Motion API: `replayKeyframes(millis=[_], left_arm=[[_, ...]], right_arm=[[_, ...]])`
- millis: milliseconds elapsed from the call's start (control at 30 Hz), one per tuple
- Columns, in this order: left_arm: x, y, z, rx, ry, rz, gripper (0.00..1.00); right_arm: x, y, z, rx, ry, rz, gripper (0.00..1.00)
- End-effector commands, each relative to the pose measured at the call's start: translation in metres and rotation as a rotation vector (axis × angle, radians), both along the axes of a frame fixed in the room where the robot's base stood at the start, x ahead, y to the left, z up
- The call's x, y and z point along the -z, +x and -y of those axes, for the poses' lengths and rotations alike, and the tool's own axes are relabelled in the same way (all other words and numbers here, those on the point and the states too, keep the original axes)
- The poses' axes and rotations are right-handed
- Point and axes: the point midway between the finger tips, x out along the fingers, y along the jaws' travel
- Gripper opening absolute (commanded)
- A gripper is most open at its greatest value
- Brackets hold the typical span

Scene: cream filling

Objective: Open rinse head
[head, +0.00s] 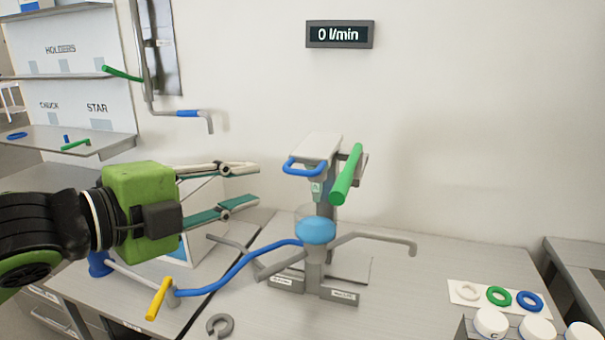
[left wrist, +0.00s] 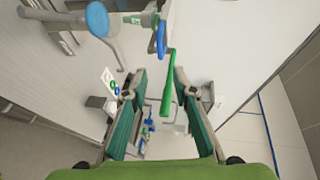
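The filling stand (head: 320,240) is upright on the bench, with a white-topped head (head: 318,147). A blue handle (head: 304,167) is at the head's front left and a thick green handle (head: 346,174) slants at its right. Below is a light blue domed part (head: 315,230). I cannot tell which part is called the rinse head. My left gripper (head: 257,184) is open and empty, left of the head, its fingers pointing at it without touching. In the left wrist view the green handle (left wrist: 168,95) appears between the fingers, with the blue handle (left wrist: 161,38) above it. My right gripper is not in view.
A blue lever (head: 235,270) with a yellow grip (head: 158,298) curves in front of the stand. A grey bar (head: 375,238) sticks out right. Colored rings (head: 499,296) and white jars (head: 491,321) are at the right front. A wall display (head: 339,34) reads 0 l/min.

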Motion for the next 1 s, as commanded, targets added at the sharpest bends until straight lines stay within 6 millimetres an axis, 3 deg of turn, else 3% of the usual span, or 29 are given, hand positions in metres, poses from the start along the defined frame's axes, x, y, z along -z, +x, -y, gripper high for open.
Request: replayKeyframes(millis=[167,700,1000], left_arm=[[0.004,0.014,0.013,0.003,-0.003,-0.001,0.26],[0.023,0.09,0.078,-0.001,-0.002,-0.002,0.26],[0.025,0.102,0.088,-0.001,-0.001,-0.001,0.26]], right_arm=[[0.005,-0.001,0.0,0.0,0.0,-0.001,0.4],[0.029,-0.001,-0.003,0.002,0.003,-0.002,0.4],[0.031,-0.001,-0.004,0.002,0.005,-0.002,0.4]])
